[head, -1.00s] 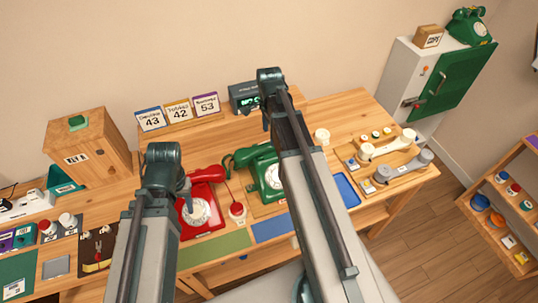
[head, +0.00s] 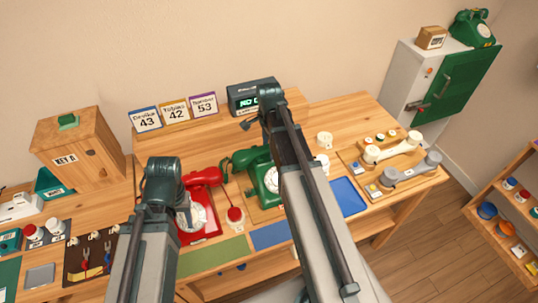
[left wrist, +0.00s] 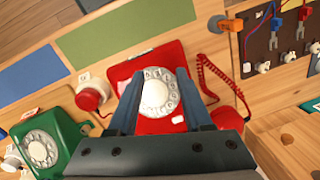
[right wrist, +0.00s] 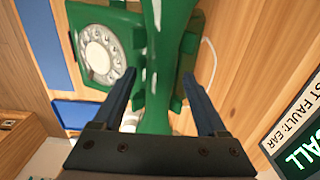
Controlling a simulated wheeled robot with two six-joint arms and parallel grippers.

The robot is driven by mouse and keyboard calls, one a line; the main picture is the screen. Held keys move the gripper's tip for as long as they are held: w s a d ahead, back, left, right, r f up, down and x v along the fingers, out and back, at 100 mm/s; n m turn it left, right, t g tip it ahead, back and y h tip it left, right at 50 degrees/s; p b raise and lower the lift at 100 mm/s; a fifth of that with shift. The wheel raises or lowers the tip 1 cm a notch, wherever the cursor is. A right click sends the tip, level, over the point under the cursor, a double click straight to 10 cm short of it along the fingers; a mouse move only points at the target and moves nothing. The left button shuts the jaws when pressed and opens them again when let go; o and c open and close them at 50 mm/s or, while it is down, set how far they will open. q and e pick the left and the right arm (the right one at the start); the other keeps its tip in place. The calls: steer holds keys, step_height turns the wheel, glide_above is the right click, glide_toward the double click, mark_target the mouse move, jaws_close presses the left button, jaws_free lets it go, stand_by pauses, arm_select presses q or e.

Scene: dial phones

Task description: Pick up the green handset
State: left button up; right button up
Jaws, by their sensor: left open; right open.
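The green handset (right wrist: 171,35) lies across the green dial phone (right wrist: 74,18). In the right wrist view it runs between my right gripper's (right wrist: 162,76) two spread fingers, which are open and not closed on it. In the head view one end of the handset (head: 241,158) shows left of the phone (head: 263,177); my right arm hides the rest. My left gripper (left wrist: 158,73) is open over the red dial phone (left wrist: 147,62), its fingers on both sides of the dial. The green phone (left wrist: 56,130) also shows in the left wrist view.
The red handset (head: 207,177) rests on the red phone. A display box (head: 252,95) stands behind the green phone. A white and a grey handset (head: 411,171) lie on a board at right. Another green phone (head: 472,29) sits on the cabinet.

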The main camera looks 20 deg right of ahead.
steer(key=shift+c, duration=0.2)
jaws_close()
steer(key=shift+r, duration=0.15)
stand_by(0.3)
step_height(320, 180, up, 10)
steer(key=p, duration=1)
